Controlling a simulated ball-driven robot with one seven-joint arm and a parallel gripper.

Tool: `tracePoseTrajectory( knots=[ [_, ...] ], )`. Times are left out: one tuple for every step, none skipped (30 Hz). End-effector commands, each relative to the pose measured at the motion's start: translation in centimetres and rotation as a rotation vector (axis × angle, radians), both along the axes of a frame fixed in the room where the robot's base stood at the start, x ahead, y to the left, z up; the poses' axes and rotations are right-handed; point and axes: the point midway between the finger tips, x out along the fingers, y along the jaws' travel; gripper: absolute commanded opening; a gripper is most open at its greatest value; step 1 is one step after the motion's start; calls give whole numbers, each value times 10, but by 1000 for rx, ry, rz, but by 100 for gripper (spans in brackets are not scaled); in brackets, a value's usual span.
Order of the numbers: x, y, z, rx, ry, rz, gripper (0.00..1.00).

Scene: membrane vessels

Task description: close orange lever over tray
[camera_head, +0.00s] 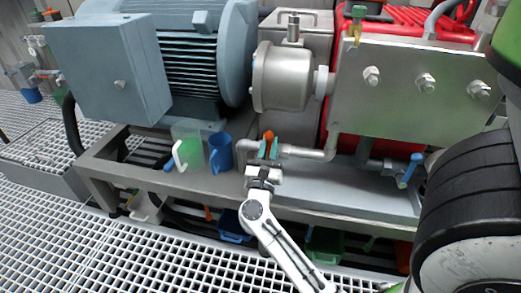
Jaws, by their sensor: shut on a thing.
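The orange lever (268,135) shows as a small orange tip on the pipe in front of the round steel housing. My gripper (268,149) reaches up to it from below, and its teal fingertips are shut around the lever. Most of the lever is hidden between the fingers, so its angle cannot be told. The grey tray (345,190) is a long metal shelf behind and to the right of my gripper, below the pipe.
A blue mug (220,153) and a clear container (188,150) stand left of my gripper. A blue-handled valve (413,166) is at the right. A blue bin (232,227) and a green bin (325,244) sit under the frame. Grating floor (90,255) is open at front left.

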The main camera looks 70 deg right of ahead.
Motion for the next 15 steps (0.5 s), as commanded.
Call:
tracePoseTrajectory(
  knots=[
    [-3, 0, -4, 4, -18, -2, 0],
    [-5, 0, -4, 5, -28, -3, 0],
    [-6, 0, -4, 7, -40, -2, 0],
    [-7, 0, -3, 8, -49, -1, 0],
    [-7, 0, -3, 8, -56, -2, 0],
    [-8, 0, -3, 8, -65, -1, 0],
    [-8, 0, -3, 9, -70, -1, 0],
    [-9, 0, -3, 9, -74, -1, 0],
    [-9, 0, -3, 10, -79, -1, 0],
    [-10, 0, -2, 11, -82, -1, 0],
    [-10, 0, -2, 11, -84, -1, 0],
    [-10, 0, -2, 11, -86, -1, 0],
    [-10, 0, -2, 11, -87, -1, 0],
    [-10, 0, -2, 11, -89, -1, 0],
    [-10, 0, -2, 11, -89, -1, 0]
  ],
)
